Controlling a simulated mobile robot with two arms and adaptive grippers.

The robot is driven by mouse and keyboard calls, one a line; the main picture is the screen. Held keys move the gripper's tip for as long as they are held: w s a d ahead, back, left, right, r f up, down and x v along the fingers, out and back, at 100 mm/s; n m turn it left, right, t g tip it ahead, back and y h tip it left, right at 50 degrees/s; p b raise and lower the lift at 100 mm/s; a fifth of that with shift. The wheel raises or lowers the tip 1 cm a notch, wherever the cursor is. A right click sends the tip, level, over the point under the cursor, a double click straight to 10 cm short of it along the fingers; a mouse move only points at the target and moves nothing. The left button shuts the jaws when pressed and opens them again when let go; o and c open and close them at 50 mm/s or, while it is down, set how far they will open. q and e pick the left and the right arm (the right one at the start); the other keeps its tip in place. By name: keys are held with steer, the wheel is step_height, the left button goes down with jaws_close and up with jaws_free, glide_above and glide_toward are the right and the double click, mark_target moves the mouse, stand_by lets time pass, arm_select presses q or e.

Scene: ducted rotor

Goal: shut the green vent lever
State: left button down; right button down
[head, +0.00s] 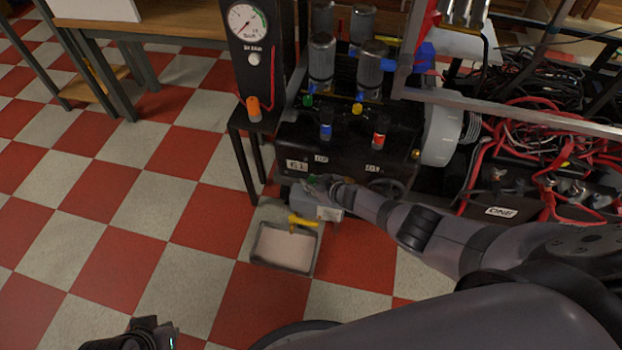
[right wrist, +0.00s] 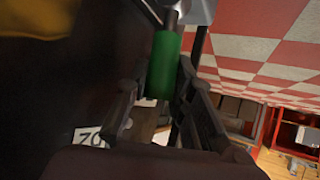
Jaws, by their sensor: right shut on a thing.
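The green vent lever (right wrist: 164,64) shows in the right wrist view as a green cylindrical grip on a metal stem. My right gripper (right wrist: 160,108) has one finger on each side of its near end and is shut on it. In the head view my right gripper (head: 322,184) is at the lower front of the black machine (head: 340,150). There the lever is mostly hidden by the gripper. My left gripper (head: 150,338) is at the bottom edge, far from the machine, and only partly in view; its jaw opening is unclear.
A shallow tray (head: 262,262) lies on the checkered floor below a yellow tap (head: 300,222). A gauge panel (head: 250,60) with an orange knob stands left of the machine. Red and black cables (head: 540,140) crowd the right. The floor at left is clear.

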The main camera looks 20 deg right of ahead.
steer(key=shift+w+d+r, duration=0.15)
steer(key=shift+w+r, duration=0.05)
steer(key=shift+w, duration=0.05)
steer(key=c, duration=1.8)
jaws_free()
steer(key=o, duration=0.4)
steer(key=shift+s+f, duration=0.1)
steer(key=shift+o, duration=0.2)
steer(key=shift+f, duration=0.1)
